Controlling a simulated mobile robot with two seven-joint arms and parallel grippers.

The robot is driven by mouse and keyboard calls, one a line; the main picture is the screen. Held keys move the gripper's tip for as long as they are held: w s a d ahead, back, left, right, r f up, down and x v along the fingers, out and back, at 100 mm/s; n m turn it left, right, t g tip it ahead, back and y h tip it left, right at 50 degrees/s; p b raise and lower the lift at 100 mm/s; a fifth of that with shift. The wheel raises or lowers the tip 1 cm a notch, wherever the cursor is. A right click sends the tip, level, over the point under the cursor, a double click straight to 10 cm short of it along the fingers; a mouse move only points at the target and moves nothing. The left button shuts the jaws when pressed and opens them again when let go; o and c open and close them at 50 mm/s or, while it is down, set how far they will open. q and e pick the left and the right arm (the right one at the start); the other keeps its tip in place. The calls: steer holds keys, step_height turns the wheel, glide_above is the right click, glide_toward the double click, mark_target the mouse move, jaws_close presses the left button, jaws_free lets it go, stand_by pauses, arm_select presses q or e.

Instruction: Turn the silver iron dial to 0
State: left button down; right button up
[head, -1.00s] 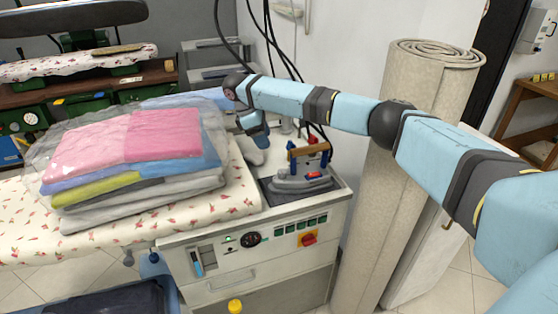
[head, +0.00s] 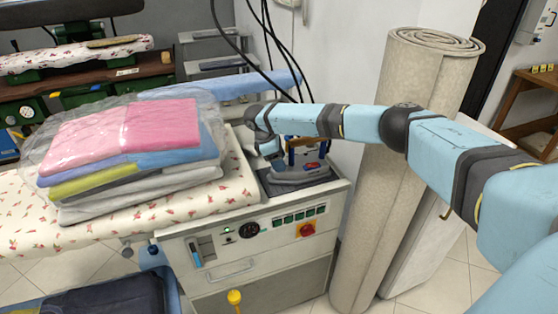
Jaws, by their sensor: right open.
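The silver iron (head: 299,174) rests on a dark pad (head: 325,186) on top of the ironing station (head: 262,254). It has a brown handle on blue posts, partly behind my right arm, and a small red part (head: 313,166) on its body. I cannot make out its dial or setting. My right gripper (head: 278,163) points down at the left end of the iron, open. It is small and partly hidden by my wrist, and I cannot tell whether it touches the iron. My left gripper is out of view.
Bagged folded clothes (head: 130,145) lie on the floral ironing board (head: 170,209), left of the iron. The station's front has a round black gauge (head: 249,230) and a red switch (head: 306,230). A rolled carpet (head: 400,170) stands to the right. Black cables hang behind.

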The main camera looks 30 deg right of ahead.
steer(key=shift+f, duration=0.1)
steer(key=c, duration=0.9)
steer(key=shift+s+n+p, duration=0.1)
steer(key=shift+n+p, duration=0.4)
steer(key=shift+p, duration=0.35)
steer(key=shift+r+n+t+h+p, duration=0.3)
steer(key=shift+n+p, duration=0.3)
steer(key=shift+p, duration=0.35)
steer(key=n+t+p, duration=0.1)
steer(key=n+p, duration=0.1)
steer(key=shift+f+p, duration=0.1)
steer(key=shift+p, duration=0.25)
steer(key=shift+n+p, duration=0.65)
steer(key=shift+n, duration=0.25)
arm_select(q)
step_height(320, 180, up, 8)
steer(key=p, duration=0.1)
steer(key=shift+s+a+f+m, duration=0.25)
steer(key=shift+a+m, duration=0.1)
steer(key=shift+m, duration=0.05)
arm_select(e)
steer(key=shift+f+n+t, duration=0.2)
steer(key=shift+n+t, duration=0.4)
steer(key=shift+n, duration=0.3)
